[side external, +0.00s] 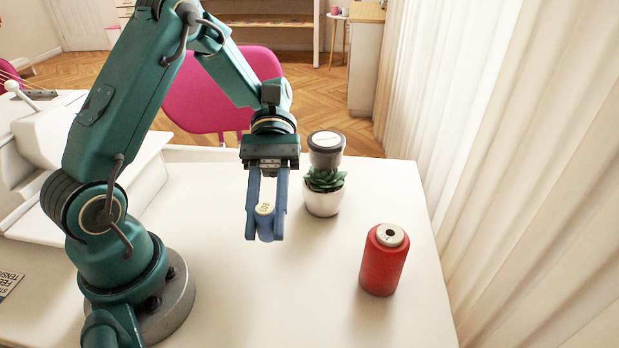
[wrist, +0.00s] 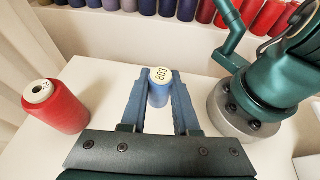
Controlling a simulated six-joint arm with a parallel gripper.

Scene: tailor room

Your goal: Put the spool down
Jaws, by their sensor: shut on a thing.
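A small blue spool (side external: 266,224) with a cream, marked top is held upright between the fingertips of my gripper (side external: 266,222). It also shows in the wrist view (wrist: 159,94), with a blue finger on each side. My gripper (wrist: 159,92) is shut on it and points down over the white table (side external: 310,300). The spool's underside and any gap to the table are hard to judge.
A larger red spool (side external: 384,262) stands upright on the table to the right. A potted succulent (side external: 323,190) and a dark lidded cup (side external: 326,148) stand behind my gripper. A row of thread spools (wrist: 187,8) lines the wrist view's top. The table's front middle is clear.

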